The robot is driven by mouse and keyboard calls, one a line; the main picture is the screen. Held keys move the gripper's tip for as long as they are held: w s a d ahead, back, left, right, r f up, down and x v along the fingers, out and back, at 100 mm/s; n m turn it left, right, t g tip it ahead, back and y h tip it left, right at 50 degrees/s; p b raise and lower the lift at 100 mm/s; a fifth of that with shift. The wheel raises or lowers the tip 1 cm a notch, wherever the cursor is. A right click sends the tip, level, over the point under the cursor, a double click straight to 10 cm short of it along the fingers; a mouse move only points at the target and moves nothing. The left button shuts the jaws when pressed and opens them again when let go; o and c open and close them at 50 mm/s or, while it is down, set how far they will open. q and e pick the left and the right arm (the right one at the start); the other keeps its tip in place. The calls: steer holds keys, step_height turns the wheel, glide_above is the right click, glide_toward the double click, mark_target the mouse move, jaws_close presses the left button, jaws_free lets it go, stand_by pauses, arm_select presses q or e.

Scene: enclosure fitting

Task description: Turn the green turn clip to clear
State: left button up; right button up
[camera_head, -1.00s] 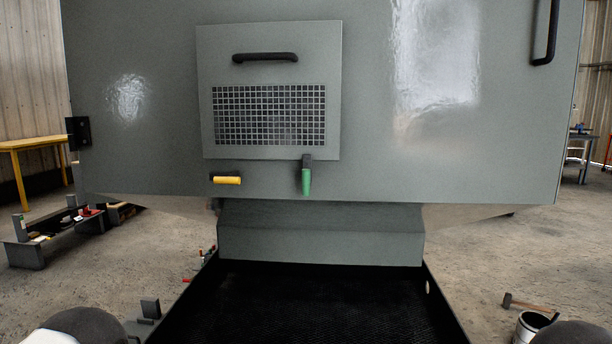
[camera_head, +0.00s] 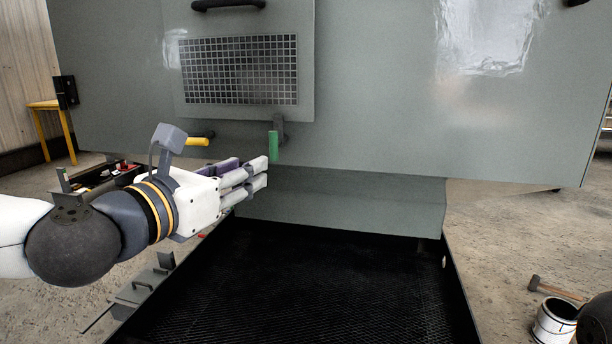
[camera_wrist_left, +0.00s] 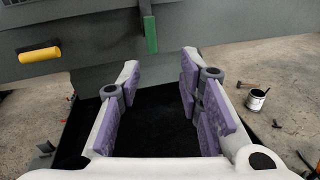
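The green turn clip (camera_head: 273,146) points straight down from its dark mount at the vent panel's lower edge. It also shows in the left wrist view (camera_wrist_left: 150,35), ahead of and above the gap between my fingers. My left gripper (camera_head: 262,172) is open and empty, its fingertips just below and beside the clip in the head view. I cannot tell whether they touch it. In the left wrist view its purple-padded fingers (camera_wrist_left: 158,100) stand apart. The vent panel (camera_head: 240,108) sits flat on the grey enclosure. My right gripper is not in view.
A yellow clip (camera_head: 197,141) lies horizontal left of the green one, close above my left wrist. A black handle (camera_head: 228,4) is on the panel. A black tray floor (camera_head: 290,290) lies below. A paint can (camera_head: 553,322) and hammer (camera_head: 556,289) are at right.

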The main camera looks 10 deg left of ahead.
mark_target(271, 140)
arm_select(q)
steer(key=shift+n+t, duration=0.4)
steer(key=shift+n, duration=0.2)
steer(key=x, duration=0.3)
steer(key=r+b+x, duration=0.1)
steer(key=x, duration=0.3)
steer(key=a+x, duration=0.1)
steer(key=x, duration=0.2)
steer(key=shift+w+r, duration=0.3)
steer(key=shift+w, duration=0.1)
steer(key=shift+w+d+r, duration=0.1)
steer(key=shift+w+d, duration=0.1)
steer(key=shift+w, duration=0.4)
jaws_close()
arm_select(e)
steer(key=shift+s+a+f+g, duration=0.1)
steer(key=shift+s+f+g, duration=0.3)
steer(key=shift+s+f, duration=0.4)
